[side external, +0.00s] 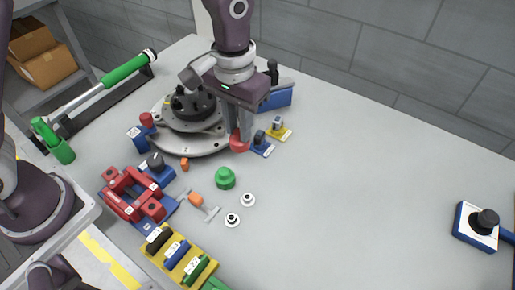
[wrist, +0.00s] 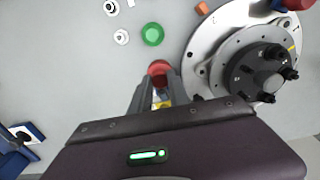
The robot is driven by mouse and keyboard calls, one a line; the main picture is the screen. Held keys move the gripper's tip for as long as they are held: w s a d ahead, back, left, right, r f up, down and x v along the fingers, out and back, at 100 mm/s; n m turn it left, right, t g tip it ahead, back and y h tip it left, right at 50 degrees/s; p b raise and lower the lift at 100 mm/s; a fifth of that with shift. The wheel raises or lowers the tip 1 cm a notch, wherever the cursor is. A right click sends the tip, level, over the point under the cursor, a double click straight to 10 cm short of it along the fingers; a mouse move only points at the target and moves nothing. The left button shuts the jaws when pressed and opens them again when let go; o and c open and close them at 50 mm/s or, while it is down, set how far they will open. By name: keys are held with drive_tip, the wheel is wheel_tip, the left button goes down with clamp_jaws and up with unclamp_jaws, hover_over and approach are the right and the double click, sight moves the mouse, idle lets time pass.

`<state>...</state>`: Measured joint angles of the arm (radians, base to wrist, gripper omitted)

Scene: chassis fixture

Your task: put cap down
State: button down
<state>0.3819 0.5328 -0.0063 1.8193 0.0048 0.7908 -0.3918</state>
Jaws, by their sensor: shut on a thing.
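My gripper (side external: 239,139) is shut on a red cap. The red cap (side external: 238,146) sits between the fingertips, low near the table beside the round grey plate (side external: 190,146); I cannot tell whether it touches the table. In the wrist view the red cap (wrist: 158,68) shows at the fingertips, partly hidden by the fingers. A green cap (side external: 225,178) stands free on the table, nearer the side camera than the red one; it also shows in the wrist view (wrist: 152,34).
A black hub (side external: 190,105) stands on the round plate. Blue and yellow small holders (side external: 280,131) lie right of the gripper. Two small white-and-black round parts (side external: 248,199) lie in front. A red fixture (side external: 133,195) and a yellow rack (side external: 180,257) stand left. The table's right side is mostly clear.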

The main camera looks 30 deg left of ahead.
wheel_tip(320, 180, down, 6)
drive_tip(key=shift+f, duration=0.2)
drive_tip(key=shift+f, duration=0.1)
drive_tip(key=c, duration=1.3)
unclamp_jaws()
drive_tip(key=shift+o, duration=0.2)
wheel_tip(320, 180, up, 12)
drive_tip(key=shift+r, duration=0.15)
drive_tip(key=s+a+r+t, duration=0.2)
drive_tip(key=s+a+r, duration=0.25)
drive_tip(key=r, duration=0.25)
drive_tip(key=s+a+r+t, duration=0.1)
drive_tip(key=s+a, duration=0.4)
drive_tip(key=s, duration=0.2)
drive_tip(key=s+a+r+t, duration=0.1)
drive_tip(key=s+a, duration=0.3)
drive_tip(key=s, duration=0.4)
drive_tip(key=shift+a+r+t, duration=0.2)
drive_tip(key=shift+a+t, duration=0.15)
drive_tip(key=shift+t, duration=0.45)
